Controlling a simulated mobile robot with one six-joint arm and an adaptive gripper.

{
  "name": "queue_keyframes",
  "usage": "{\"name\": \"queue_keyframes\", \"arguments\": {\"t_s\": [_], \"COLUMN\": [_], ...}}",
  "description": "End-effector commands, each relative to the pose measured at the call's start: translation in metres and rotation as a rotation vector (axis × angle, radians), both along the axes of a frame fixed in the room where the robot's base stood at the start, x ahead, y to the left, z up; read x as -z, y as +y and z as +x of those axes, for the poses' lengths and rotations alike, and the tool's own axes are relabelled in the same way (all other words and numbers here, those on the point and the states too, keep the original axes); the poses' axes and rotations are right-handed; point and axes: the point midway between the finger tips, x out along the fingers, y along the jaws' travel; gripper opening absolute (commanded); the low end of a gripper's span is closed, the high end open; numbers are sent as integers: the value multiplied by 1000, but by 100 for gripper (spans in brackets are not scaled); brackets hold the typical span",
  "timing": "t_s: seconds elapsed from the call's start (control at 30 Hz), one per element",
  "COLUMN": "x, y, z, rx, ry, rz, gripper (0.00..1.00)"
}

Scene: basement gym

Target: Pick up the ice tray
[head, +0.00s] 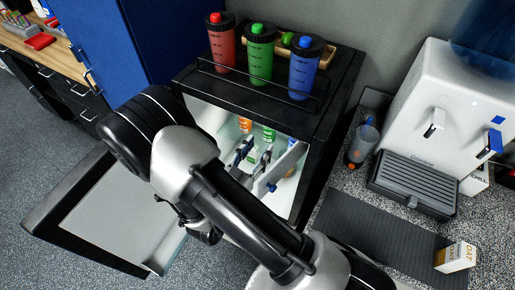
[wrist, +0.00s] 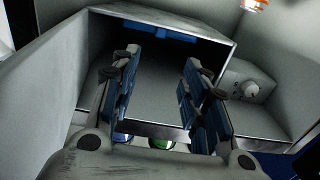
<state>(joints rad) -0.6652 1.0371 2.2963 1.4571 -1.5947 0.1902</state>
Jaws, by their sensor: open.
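A flat blue strip, which looks like the ice tray (wrist: 160,32), lies inside a small grey compartment (wrist: 225,50) in the wrist view. Only its near edge shows; the rest is dark or hidden. My gripper (wrist: 161,60) is open, with its blue-padded fingers apart at the compartment's mouth. Nothing is between the fingers, and the blue strip is beyond the tips. In the head view, my gripper (head: 256,158) is inside the open black mini fridge (head: 315,115), partly covered by my arm. I cannot make out the tray there.
The fridge door (head: 110,215) hangs open at the left. Bottles, one with an orange label (head: 245,124), stand inside. A knob (wrist: 250,89) is beside the compartment. Red (head: 221,42), green (head: 260,55) and blue bottles (head: 304,68) stand on top. A water dispenser (head: 420,110) is at the right.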

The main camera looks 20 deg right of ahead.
Motion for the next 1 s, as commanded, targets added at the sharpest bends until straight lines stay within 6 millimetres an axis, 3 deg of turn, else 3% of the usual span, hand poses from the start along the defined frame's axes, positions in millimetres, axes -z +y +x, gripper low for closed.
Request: {"name": "queue_keyframes", "arguments": {"t_s": [0.27,1.0], "x": [0,1], "y": [-17,-114], "z": [15,112], "rx": [6,3], "ry": [0,-1], "rz": [1,2], "gripper": [42,42]}}
